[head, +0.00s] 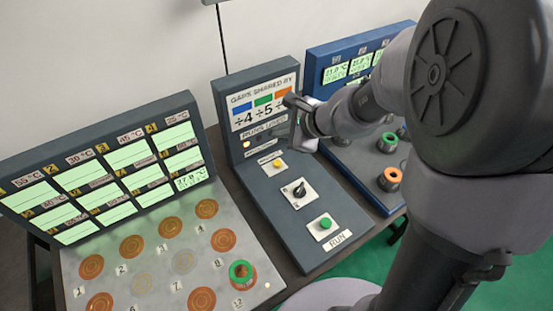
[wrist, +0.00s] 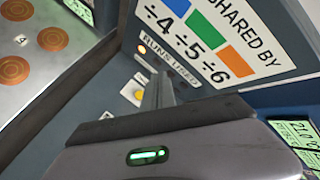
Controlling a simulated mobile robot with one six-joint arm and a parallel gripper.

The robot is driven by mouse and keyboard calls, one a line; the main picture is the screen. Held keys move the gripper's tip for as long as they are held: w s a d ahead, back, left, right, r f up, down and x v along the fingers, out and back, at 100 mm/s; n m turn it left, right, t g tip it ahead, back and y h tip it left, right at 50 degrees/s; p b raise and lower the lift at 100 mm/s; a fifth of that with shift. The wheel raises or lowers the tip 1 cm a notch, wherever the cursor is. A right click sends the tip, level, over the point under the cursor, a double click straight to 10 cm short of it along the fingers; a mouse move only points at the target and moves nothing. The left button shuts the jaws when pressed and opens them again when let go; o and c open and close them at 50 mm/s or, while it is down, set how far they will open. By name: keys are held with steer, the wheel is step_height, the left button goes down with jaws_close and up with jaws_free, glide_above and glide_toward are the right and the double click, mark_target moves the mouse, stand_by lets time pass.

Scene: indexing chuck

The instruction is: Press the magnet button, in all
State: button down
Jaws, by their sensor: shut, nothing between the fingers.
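The middle console (head: 255,195) carries a yellow button (head: 278,164) on a white plate, a black rotary knob (head: 300,190) and a green button (head: 325,223) above a RUN label. The small label by the yellow button is too small to read, so I cannot confirm it is the magnet button. My gripper (head: 300,140) is shut and empty, above the console's upper end near the yellow button. In the wrist view the closed fingers (wrist: 158,92) point past the yellow button (wrist: 138,93), which shows just left of them. Contact cannot be told.
An upright sign (head: 262,100) with coloured blocks stands close behind my gripper. At left is a grey plate (head: 150,262) with copper discs and a green ring piece (head: 241,271), backed by a display board (head: 110,165). A blue console (head: 345,165) with ringed pieces stands at right.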

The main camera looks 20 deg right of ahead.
mark_target(280, 165)
steer(key=shift+f+b, duration=3.75)
steer(key=shift+f, duration=0.6)
steer(key=shift+f+b, duration=0.45)
steer(key=shift+b, duration=0.1)
steer(key=shift+f+b, duration=0.4)
steer(key=shift+b, duration=0.1)
steer(key=shift+r, duration=0.15)
steer(key=shift+r+p, duration=0.7)
step_height(280, 165, up, 5)
steer(key=p, duration=0.4)
steer(key=shift+r, duration=0.15)
